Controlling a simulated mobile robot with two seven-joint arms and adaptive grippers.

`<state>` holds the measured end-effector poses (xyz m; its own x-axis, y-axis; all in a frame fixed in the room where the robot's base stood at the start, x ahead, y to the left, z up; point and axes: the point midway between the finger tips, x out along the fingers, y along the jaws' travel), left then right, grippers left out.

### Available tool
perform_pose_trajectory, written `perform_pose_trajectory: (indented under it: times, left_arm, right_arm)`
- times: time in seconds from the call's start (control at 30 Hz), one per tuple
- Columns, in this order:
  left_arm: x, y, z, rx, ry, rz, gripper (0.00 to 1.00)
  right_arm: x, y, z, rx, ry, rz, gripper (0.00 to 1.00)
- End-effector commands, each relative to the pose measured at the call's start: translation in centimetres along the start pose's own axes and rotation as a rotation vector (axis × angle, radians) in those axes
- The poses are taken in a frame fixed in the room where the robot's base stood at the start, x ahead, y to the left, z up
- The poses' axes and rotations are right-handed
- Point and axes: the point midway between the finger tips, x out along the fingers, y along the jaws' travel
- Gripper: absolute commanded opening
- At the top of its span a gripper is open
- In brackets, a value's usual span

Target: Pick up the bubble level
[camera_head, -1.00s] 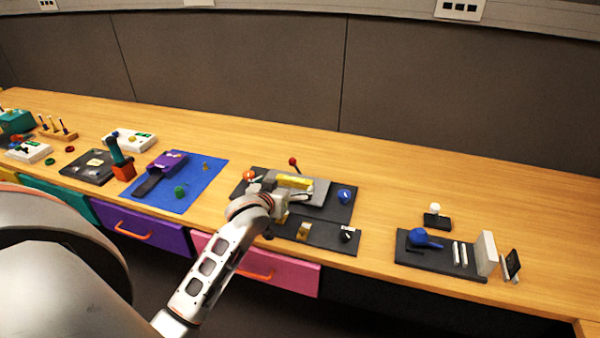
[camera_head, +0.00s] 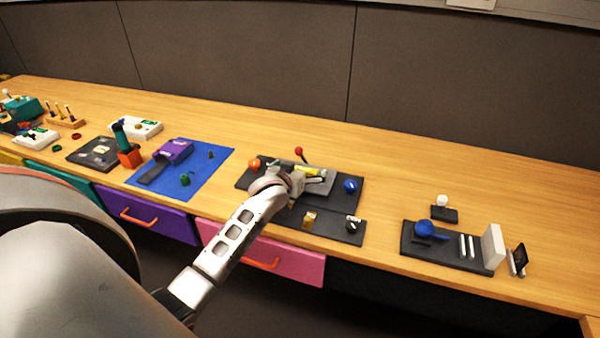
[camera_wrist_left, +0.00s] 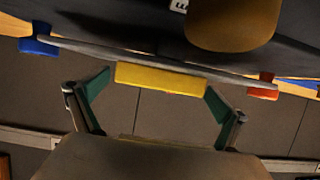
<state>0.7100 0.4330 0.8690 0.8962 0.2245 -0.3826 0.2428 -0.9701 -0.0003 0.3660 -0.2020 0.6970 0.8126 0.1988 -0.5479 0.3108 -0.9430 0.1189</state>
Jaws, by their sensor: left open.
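The bubble level, a yellow bar (camera_head: 308,171), lies on the grey raised plate of the dark control panel (camera_head: 348,199). In the left wrist view the yellow bar (camera_wrist_left: 160,78) sits along the plate's edge, roughly centred ahead of my left gripper. My left gripper (camera_head: 306,183) is at the near side of the bar and partly hides it in the head view. In the left wrist view its green-padded fingers (camera_wrist_left: 157,98) are spread apart, one toward each end of the bar, with no clear contact. My right gripper is not visible.
Around the plate are a blue knob (camera_head: 350,186), an orange knob (camera_head: 254,163) and a red-topped lever (camera_head: 299,151). A blue mat (camera_head: 211,181) is on the left; another dark panel (camera_head: 450,258) is on the right. Wood behind is clear.

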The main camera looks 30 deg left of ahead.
Motion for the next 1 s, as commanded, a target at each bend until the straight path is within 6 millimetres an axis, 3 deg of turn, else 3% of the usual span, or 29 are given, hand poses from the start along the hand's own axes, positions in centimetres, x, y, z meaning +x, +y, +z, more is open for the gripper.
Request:
perform_pose_trajectory:
  times: [0.1, 0.27, 0.67, 0.87, 1.0]
  left_arm:
    - [0.0, 0.0, 0.0, 0.0, 0.0, 0.0, 1.0]
    - [0.0, 0.0, 0.0, 0.0, 0.0, 0.0, 0.61]
    - [-0.2, 0.0, -0.3, 0.0, 0.0, 0.0, 0.57]
    - [-0.9, 0.0, -2.1, -0.002, 0.003, 0.0, 0.57]
    - [-1.9, 0.0, -4.7, -0.002, 0.005, 0.0, 0.57]
  right_arm:
    - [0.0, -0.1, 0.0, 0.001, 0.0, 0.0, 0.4]
    - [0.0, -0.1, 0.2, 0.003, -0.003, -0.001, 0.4]
    - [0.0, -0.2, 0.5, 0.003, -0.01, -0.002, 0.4]
    - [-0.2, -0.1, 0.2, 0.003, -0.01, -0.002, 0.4]
    - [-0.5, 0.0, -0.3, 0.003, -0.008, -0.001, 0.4]
